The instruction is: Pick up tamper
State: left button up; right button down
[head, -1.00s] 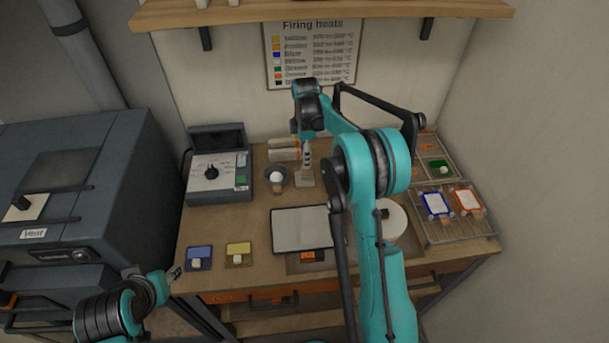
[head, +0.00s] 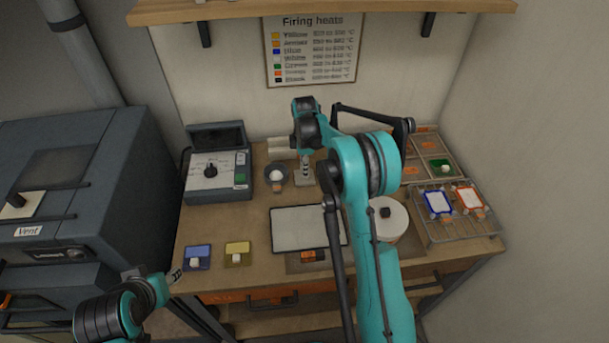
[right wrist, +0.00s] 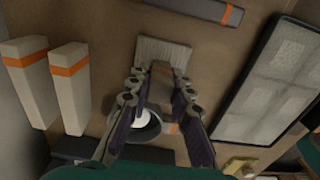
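What looks like the tamper (right wrist: 163,50) has a pale ribbed flat base and a brownish upright handle. In the head view its pale base (head: 304,180) shows at the back of the bench, below my right gripper (head: 306,162). In the right wrist view my right gripper (right wrist: 158,80) is open, its fingers on either side of the handle. Whether they touch it I cannot tell. The handle is mostly hidden by the gripper in the head view. My left gripper (head: 174,274) is low at the left, off the bench front, its fingers too small to judge.
A dark bowl (head: 287,180) with white contents stands just left of the tamper. Pale bars with orange bands (right wrist: 70,85) lie close by. A framed pale panel (head: 298,229) lies in front. A control box (head: 215,170) is left; a wire rack (head: 455,230) is right.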

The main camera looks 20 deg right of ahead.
jog(key=shift+r, duration=0.1)
notch_tip(320, 180, up, 4)
jog(key=shift+r+p, duration=0.15)
jog(key=shift+p, duration=0.45)
jog(key=s+d+r+p, duration=0.1)
jog(key=s+d+r, duration=0.5)
jog(key=s, duration=0.3)
jog(key=shift+s+d+r+p, duration=0.15)
jog(key=shift+d+r+p, duration=0.15)
jog(key=shift+d, duration=0.3)
